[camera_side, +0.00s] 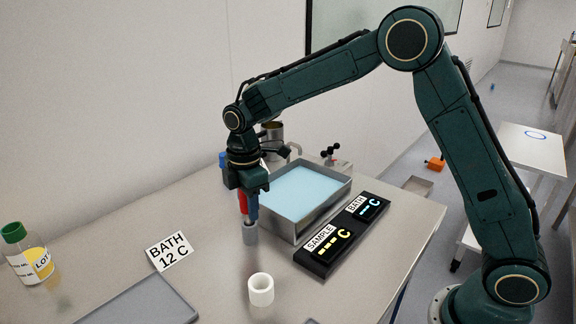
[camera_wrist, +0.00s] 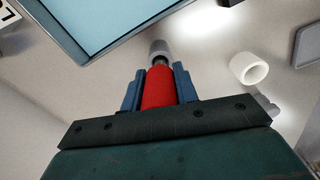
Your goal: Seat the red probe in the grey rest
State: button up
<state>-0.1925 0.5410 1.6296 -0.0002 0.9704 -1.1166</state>
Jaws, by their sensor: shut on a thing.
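The red probe (camera_side: 243,202) is upright between the fingers of my gripper (camera_side: 248,205), which is shut on it. In the wrist view the red probe (camera_wrist: 159,88) lies between the two blue fingers of my gripper (camera_wrist: 158,85). The grey rest (camera_side: 250,233) is a small cylinder on the table directly below the probe. In the wrist view the grey rest (camera_wrist: 159,48) is at the probe's tip, and a short metal part shows between the red body and the rest. I cannot tell how deep the tip is in the rest.
A bath tray (camera_side: 318,215) of pale blue liquid stands right behind the rest. A black display (camera_side: 340,235) lies to its right. A white ring (camera_side: 261,290) stands in front. A BATH 12 C card (camera_side: 169,251), a green-capped bottle (camera_side: 28,252) and a flat grey tray (camera_side: 140,302) are left.

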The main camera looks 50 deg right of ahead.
jog(key=shift+f, duration=1.1)
jog(key=o, duration=1.1)
jog(key=shift+c, duration=0.2)
notch_tip(320, 180, up, 13)
jog(key=shift+f, duration=0.1)
jog(key=shift+r, duration=0.5)
jog(key=shift+s, duration=0.1)
